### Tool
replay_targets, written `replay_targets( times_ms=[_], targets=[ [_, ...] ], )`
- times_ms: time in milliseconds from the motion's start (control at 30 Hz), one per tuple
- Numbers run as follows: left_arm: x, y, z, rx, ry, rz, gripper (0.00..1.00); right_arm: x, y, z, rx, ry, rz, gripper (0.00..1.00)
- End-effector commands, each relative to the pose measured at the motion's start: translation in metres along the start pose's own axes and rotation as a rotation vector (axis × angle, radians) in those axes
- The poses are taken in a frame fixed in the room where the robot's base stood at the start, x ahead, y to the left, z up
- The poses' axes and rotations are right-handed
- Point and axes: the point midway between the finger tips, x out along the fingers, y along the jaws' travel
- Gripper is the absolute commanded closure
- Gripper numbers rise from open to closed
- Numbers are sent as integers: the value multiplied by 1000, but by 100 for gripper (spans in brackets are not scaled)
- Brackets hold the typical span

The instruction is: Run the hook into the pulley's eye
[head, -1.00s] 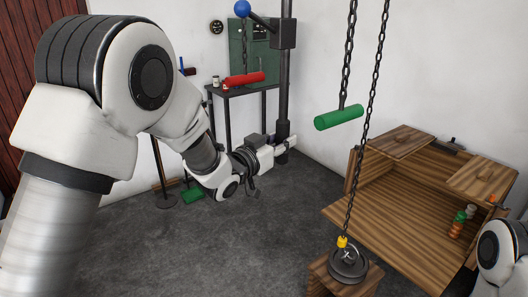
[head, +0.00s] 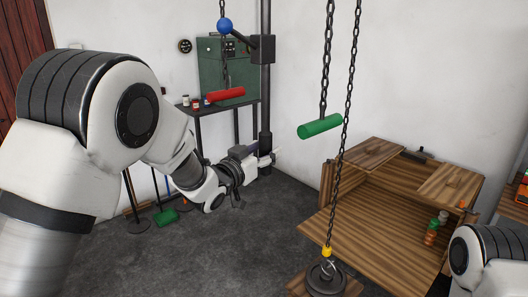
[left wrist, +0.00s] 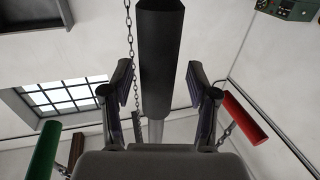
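A long chain (head: 347,108) hangs down to a small yellow piece (head: 327,252), which I take for the hook. It is just above a dark round pulley (head: 326,279) on a wooden block at the bottom. Whether the hook is in the pulley's eye is too small to tell. My left gripper (head: 268,160) is at the dark upright post (head: 265,90), well left of and behind the pulley. In the left wrist view its fingers (left wrist: 160,95) are spread, with the post (left wrist: 161,55) between them and gaps on both sides. My right gripper is out of view.
A green handle (head: 320,127) and a red handle (head: 226,95) hang on chains. A wooden cabinet (head: 395,215) stands right of the pulley, a dark table (head: 215,108) behind my left arm. The middle floor is clear.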

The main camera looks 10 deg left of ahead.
Motion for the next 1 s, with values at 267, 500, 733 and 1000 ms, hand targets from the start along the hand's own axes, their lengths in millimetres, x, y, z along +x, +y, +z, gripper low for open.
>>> replay_targets(
  times_ms=[267,500,733,1000],
  targets=[
    [-12,0,1,0,-3,0,41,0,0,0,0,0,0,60],
    [-70,-1,0,-3,-1,-2,41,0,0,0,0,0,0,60],
    [-114,-1,0,-3,0,-1,41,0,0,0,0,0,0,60],
    [-121,-1,1,0,0,0,41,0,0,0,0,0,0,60]
  ],
)
